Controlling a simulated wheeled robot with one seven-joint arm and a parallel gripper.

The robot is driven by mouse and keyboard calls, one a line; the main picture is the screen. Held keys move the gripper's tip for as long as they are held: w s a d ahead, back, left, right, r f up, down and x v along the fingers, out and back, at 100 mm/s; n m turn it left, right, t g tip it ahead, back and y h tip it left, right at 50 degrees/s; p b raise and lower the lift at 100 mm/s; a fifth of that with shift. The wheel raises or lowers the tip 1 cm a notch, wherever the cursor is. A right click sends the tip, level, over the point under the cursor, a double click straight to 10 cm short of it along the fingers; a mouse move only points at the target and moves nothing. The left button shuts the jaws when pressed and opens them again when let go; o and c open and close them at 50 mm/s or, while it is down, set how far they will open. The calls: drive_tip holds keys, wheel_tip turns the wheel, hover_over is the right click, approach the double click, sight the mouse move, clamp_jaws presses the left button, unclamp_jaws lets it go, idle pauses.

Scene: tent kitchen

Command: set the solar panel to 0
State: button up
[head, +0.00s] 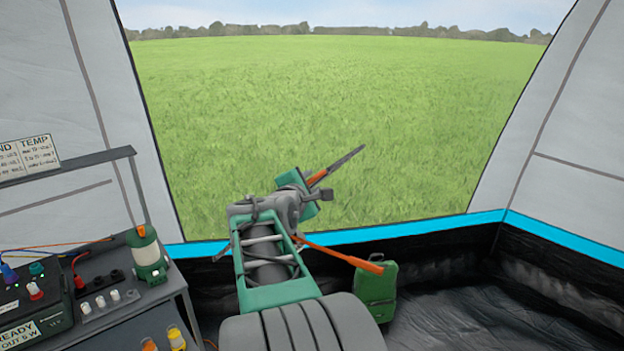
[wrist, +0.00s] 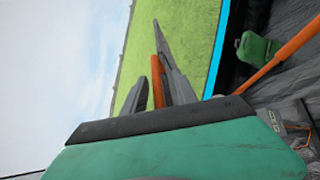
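No solar panel can be made out for certain. My gripper (head: 322,186) is at the end of my outstretched arm, in front of the tent's wide opening. A long, thin, dark grey piece (head: 343,163) with an orange part (head: 317,177) stretches up and right from the gripper. In the wrist view the orange part (wrist: 158,78) lies between or just behind my grey fingers, and the dark piece (wrist: 165,45) tapers away beyond it. I cannot tell whether the fingers touch it. The power unit (head: 35,310) reading "READY" and "OUT 5 W" is at the lower left.
An orange rod (head: 345,256) slants below my gripper; a green bag or can (head: 378,290) stands on the dark floor behind it. A lantern (head: 147,258) and small knobs stand on the grey shelf at left. The floor at right is clear.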

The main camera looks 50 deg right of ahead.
drive_tip(key=shift+x, duration=0.75)
drive_tip(key=shift+s, duration=0.1)
drive_tip(key=shift+c, duration=0.4)
clamp_jaws()
drive_tip(key=shift+a+f, duration=0.1)
